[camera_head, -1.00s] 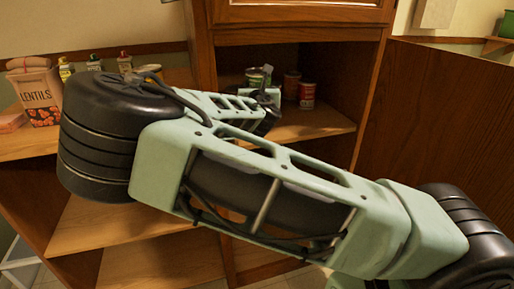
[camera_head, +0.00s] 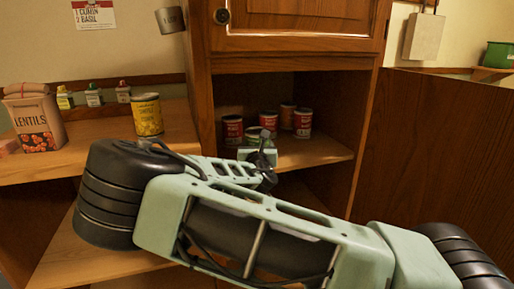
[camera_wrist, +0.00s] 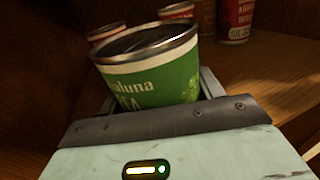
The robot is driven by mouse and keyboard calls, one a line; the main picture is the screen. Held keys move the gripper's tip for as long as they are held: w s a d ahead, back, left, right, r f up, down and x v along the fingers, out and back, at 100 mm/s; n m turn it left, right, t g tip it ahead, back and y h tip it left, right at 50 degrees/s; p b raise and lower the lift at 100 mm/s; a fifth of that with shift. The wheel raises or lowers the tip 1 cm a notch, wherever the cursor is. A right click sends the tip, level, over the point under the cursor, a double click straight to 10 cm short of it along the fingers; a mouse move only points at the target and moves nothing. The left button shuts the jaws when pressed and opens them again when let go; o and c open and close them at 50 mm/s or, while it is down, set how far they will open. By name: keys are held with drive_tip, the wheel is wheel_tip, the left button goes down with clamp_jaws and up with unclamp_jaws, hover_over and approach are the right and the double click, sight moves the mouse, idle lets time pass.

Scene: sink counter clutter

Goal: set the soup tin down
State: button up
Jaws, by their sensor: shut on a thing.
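My gripper (camera_head: 262,152) is shut on a green tin (camera_head: 254,134) with a pale band and metal rim, inside the open cabinet. In the wrist view the green tin (camera_wrist: 155,75) stands between the fingers, its label partly readable as "aluna" and "EA". It looks slightly tilted in that view. Its base is hidden by the gripper, so I cannot tell whether it touches the shelf (camera_head: 318,152).
Red tins (camera_head: 232,130) (camera_head: 303,123) and an orange tin (camera_head: 287,116) stand around and behind the held tin. Free shelf lies at right. A yellow can (camera_head: 148,115), lentils bag (camera_head: 36,120) and small bottles (camera_head: 94,94) stand on the left counter.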

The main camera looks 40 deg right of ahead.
drive_tip(key=o, duration=1.3)
